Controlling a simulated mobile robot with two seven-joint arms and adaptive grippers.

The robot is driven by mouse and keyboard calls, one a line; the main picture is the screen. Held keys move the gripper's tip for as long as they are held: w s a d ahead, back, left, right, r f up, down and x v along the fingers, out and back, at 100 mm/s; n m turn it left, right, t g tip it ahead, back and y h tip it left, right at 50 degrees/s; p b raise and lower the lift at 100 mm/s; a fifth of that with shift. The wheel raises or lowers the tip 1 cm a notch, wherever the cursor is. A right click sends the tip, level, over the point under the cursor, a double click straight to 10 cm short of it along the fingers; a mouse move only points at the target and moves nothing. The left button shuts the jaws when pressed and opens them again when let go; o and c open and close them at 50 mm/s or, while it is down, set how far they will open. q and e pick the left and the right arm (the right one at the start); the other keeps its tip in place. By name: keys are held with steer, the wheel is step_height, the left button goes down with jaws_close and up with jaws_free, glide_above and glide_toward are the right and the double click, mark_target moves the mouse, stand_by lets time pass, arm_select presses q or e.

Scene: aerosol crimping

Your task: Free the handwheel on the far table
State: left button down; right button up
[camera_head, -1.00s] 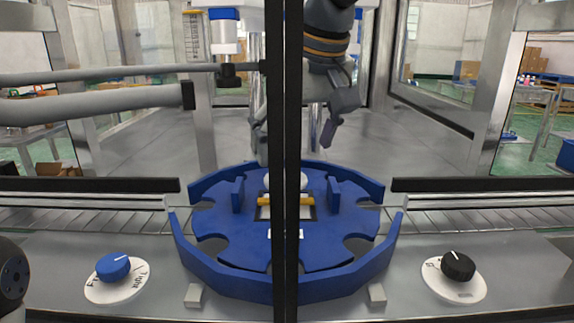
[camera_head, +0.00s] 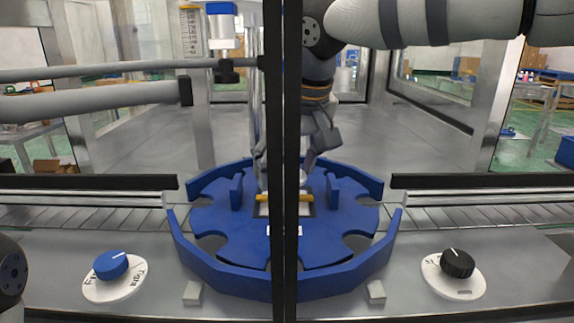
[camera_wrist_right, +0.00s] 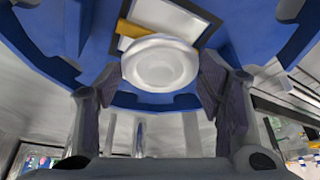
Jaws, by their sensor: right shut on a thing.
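A white round piece, which looks like the handwheel (camera_wrist_right: 160,65), sits at the middle of the blue round table (camera_head: 340,222). My right gripper (camera_wrist_right: 158,78) is over it, with one dark finger on each side, shut on it. In the head view my right gripper (camera_head: 286,172) reaches down at the table's centre, and the black upright post hides much of it and of the wheel. My left gripper is not in view.
The black post (camera_head: 285,120) stands in front of the table's middle. A yellow bar (camera_head: 262,198) lies by the centre. A blue-topped white cylinder (camera_head: 221,27) hangs at upper left. A blue knob (camera_head: 111,265) and a black knob (camera_head: 458,263) sit in front.

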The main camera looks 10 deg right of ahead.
steer(key=n, duration=0.2)
steer(key=n+y, duration=0.1)
steer(key=n, duration=0.1)
steer(key=shift+w+d+n+g+y, duration=0.2)
steer(key=shift+n+g+y, duration=0.1)
steer(key=shift+g, duration=0.1)
steer(key=n+g+y, duration=0.1)
steer(key=n, duration=0.3)
steer(key=shift+d, duration=0.1)
steer(key=shift+n, duration=0.3)
steer(key=o, duration=1.1)
steer(key=shift+o, duration=0.2)
steer(key=v, duration=1.2)
steer(key=shift+w, duration=0.2)
